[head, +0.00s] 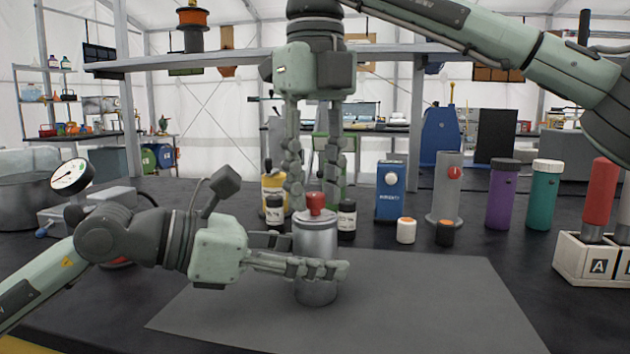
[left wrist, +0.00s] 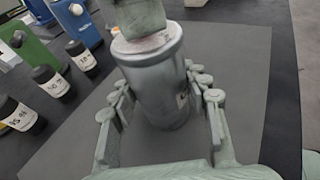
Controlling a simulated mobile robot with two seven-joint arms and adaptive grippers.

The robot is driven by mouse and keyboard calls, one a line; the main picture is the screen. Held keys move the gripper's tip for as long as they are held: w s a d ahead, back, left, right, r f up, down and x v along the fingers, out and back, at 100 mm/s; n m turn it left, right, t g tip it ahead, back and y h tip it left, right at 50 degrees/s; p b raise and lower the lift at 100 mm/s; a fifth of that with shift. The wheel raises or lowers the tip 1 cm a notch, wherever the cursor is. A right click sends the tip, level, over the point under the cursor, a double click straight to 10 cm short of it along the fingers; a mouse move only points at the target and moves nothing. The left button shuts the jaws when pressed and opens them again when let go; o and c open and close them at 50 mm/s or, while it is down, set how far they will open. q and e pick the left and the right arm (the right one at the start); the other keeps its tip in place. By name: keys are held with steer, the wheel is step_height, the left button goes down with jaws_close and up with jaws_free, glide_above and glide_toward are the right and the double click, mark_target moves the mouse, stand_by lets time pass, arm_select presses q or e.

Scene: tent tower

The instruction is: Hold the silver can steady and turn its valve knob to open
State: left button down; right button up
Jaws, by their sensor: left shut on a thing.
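The silver can (head: 316,240) stands upright on a grey mat (head: 420,300), with a red valve knob (head: 315,202) on top. My left gripper (head: 318,262) reaches in from the left at mid-height, one finger in front of the can and the other mostly hidden behind it. In the left wrist view the can (left wrist: 158,90) sits between the two fingers. My right gripper (head: 315,200) points straight down from above, its fingers spread apart. The knob shows between its fingertips with visible gaps on both sides. A grey-green part covers the can's top in the left wrist view.
A blue box (head: 391,190), a grey cylinder with a red knob (head: 449,188), and purple (head: 503,195) and teal (head: 543,194) canisters stand behind right. The mat's right half is clear.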

jaws_close()
steer(key=shift+n, duration=0.4)
steer(key=n, duration=0.6)
steer(key=shift+n, duration=0.3)
steer(key=n, duration=1)
steer(key=shift+n, duration=0.4)
